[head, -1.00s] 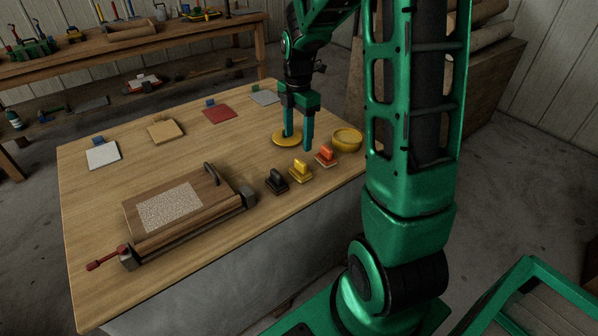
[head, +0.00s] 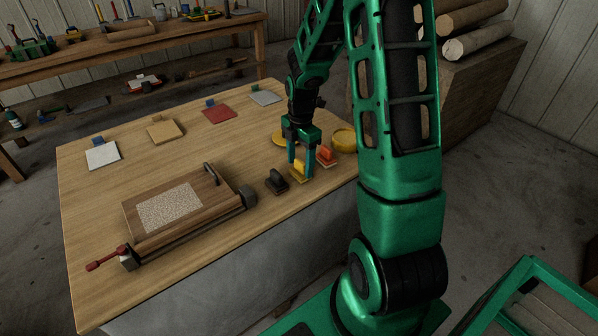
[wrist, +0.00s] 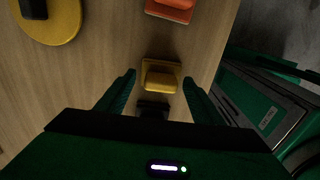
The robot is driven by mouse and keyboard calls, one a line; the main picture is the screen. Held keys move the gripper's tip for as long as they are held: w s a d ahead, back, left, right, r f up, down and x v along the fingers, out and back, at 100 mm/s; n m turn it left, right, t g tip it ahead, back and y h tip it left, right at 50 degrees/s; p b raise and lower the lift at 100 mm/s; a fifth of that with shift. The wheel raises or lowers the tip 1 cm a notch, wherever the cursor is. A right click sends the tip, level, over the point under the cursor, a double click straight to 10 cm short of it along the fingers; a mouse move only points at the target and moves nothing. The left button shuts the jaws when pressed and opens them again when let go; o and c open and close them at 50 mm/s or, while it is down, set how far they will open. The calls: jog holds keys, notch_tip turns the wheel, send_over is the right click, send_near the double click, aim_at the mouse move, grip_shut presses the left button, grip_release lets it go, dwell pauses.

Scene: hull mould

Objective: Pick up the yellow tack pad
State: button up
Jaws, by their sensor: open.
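The yellow tack pad (head: 299,172) sits on the wooden table near its front right edge, between a black pad (head: 277,181) and an orange pad (head: 326,156). In the wrist view the yellow pad (wrist: 160,76) lies between the tips of my gripper (wrist: 158,82), one finger on each side. My gripper (head: 301,170) is open and comes down from above at the yellow pad in the head view. I cannot tell whether the fingers touch it. The fingers partly cover the yellow pad in the head view.
A round yellow disc (wrist: 48,18) and a yellow bowl (head: 344,138) stand behind the pads. A clamped wooden mould (head: 185,200) with a speckled sheet lies to the left. White, tan, red and grey squares line the back. The table's middle is clear.

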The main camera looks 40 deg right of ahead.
aim_at(300, 162)
jog(key=shift+f, duration=0.1)
jog(key=c, duration=1.2)
notch_tip(300, 162, up, 5)
jog(key=shift+a+f, duration=0.15)
jog(key=shift+f, duration=0.05)
jog(key=a+r, duration=0.2)
jog(key=a, duration=0.1)
jog(key=s+a+r, duration=0.1)
jog(key=a+r, duration=0.1)
jog(key=a, duration=0.2)
jog(key=a+r, duration=0.2)
jog(key=a, duration=0.2)
jog(key=shift+s+a+r, duration=0.15)
jog(key=shift+s+r, duration=0.1)
jog(key=shift+s, duration=0.1)
